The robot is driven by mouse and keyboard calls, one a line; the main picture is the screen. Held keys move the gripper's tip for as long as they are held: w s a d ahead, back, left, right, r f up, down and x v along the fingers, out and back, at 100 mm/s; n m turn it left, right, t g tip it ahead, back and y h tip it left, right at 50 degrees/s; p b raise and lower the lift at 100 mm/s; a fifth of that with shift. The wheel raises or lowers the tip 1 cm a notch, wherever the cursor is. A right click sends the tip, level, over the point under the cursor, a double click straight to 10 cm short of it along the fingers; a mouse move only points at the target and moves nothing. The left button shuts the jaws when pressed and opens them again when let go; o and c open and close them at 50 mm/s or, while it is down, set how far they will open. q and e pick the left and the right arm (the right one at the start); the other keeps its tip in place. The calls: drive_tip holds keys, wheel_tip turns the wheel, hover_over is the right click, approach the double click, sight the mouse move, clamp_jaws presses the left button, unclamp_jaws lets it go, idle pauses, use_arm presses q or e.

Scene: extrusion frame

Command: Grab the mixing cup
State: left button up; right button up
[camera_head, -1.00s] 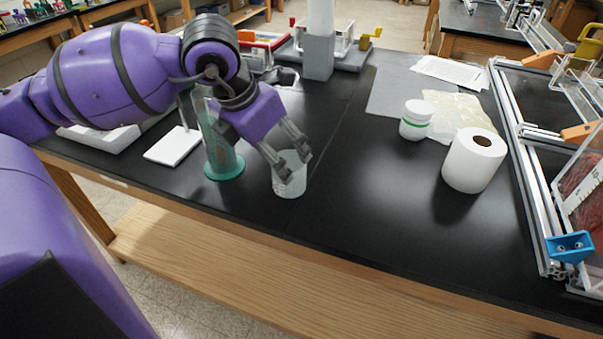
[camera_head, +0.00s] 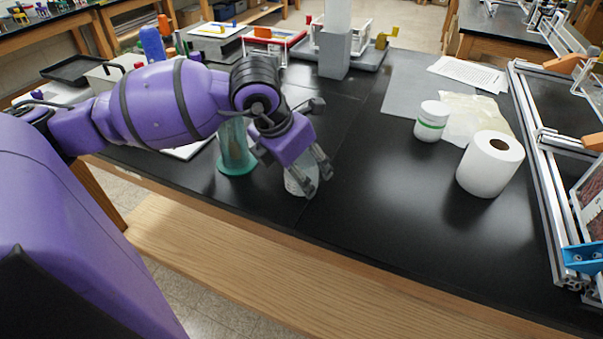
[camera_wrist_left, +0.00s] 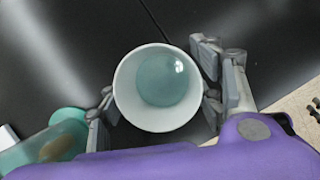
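The mixing cup is a small white cup (camera_head: 297,182) standing on the black bench near its front edge, partly hidden by my left gripper (camera_head: 297,178). In the left wrist view the cup (camera_wrist_left: 160,122) shows from above, with a round teal surface inside it. My left gripper (camera_wrist_left: 160,108) has its fingers spread on either side of the cup, close to its wall. Whether they press on it cannot be told. My right gripper is not in view.
A clear cylinder with a teal base (camera_head: 236,160) stands close to the left of the cup. A paper roll (camera_head: 489,165) and a white jar with a green band (camera_head: 432,121) stand to the right. The bench between them and the cup is clear.

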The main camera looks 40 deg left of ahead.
use_arm(q)
drive_tip(key=c, duration=0.5)
drive_tip(key=shift+o, duration=0.2)
drive_tip(key=shift+r, duration=0.15)
